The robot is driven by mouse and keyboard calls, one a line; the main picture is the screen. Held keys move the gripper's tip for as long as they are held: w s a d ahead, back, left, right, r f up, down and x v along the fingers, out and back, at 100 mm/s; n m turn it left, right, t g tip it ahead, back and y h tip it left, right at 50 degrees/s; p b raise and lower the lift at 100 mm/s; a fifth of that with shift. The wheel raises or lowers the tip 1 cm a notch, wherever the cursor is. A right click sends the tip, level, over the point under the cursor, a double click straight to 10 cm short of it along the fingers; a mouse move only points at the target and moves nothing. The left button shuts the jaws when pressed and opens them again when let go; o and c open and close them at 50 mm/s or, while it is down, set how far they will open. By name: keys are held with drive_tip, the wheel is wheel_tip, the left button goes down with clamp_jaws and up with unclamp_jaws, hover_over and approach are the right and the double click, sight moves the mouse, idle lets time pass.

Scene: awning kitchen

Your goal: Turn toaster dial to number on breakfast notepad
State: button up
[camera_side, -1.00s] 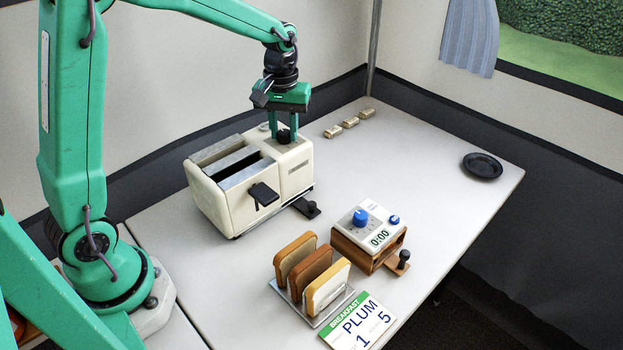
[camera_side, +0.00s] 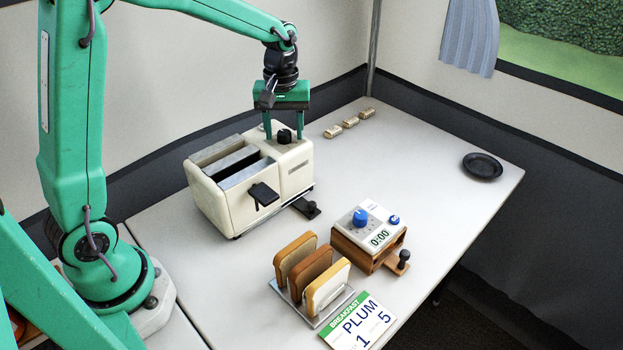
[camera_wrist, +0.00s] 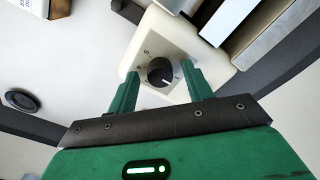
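The cream toaster (camera_side: 238,207) stands on the table with a black dial (camera_side: 284,137) on top at its right end. In the wrist view the dial (camera_wrist: 160,73) sits on a pale plate with small numbers; its white mark points toward the lower right. My gripper (camera_side: 283,136) points down over the dial. Its green fingers are spread, one on each side, with gaps between them and the knob in the wrist view (camera_wrist: 159,72). The breakfast notepad (camera_side: 359,319) lies at the table's front edge and reads "PLUM", with a 1 and a 5. Its small print is unreadable.
A toast rack (camera_side: 312,276) with three slices and a timer (camera_side: 368,235) with a blue knob showing 0:00 stand in front. A black plate (camera_side: 482,165) is at right. Three small pale blocks (camera_side: 350,122) lie behind.

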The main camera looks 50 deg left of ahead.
sight(284, 132)
idle(0.3)
wheel_tip(284, 132, up, 8)
drive_tip(key=shift+f, duration=0.25)
drive_tip(key=shift+r, duration=0.15)
drive_tip(key=shift+s+r, duration=0.1)
idle(0.4)
drive_tip(key=shift+s+r, duration=0.1)
drive_tip(key=shift+s, duration=0.05)
drive_tip(key=s+d+m+t, duration=0.2)
drive_tip(key=s+m, duration=0.2)
drive_tip(key=s, duration=0.6)
drive_tip(key=s+d+r+m+t, duration=0.1)
drive_tip(key=s+m+t, duration=0.2)
drive_tip(key=s, duration=0.7)
drive_tip(key=shift+d+m+t, duration=0.3)
drive_tip(key=shift+d+m, duration=0.1)
drive_tip(key=shift+m, duration=0.7)
